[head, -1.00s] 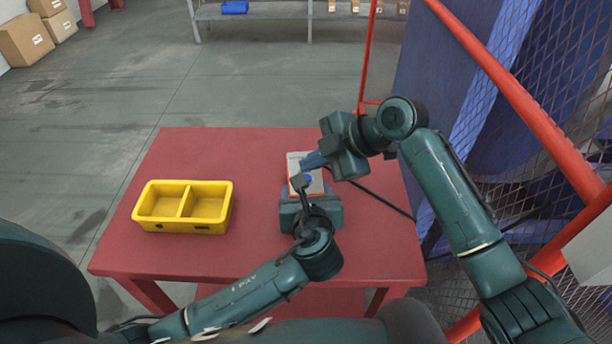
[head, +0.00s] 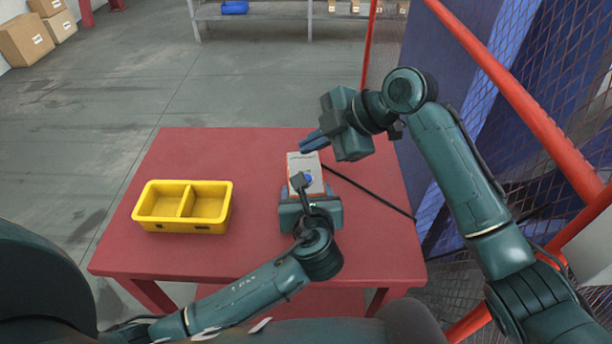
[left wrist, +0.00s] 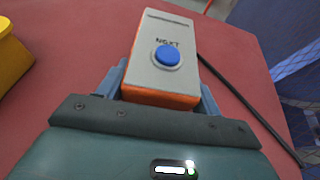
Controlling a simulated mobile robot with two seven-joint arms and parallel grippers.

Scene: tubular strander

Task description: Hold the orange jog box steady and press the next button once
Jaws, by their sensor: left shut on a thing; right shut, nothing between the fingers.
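The orange jog box (head: 298,163) has a pale grey face and lies on the red table, its near end between my left gripper's fingers.
A yellow two-compartment bin (head: 150,224) stands on the left of the red table (head: 250,255). A black cable (head: 372,193) runs from the box to the right edge. Red rails and a mesh guard (head: 560,150) stand at the right.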

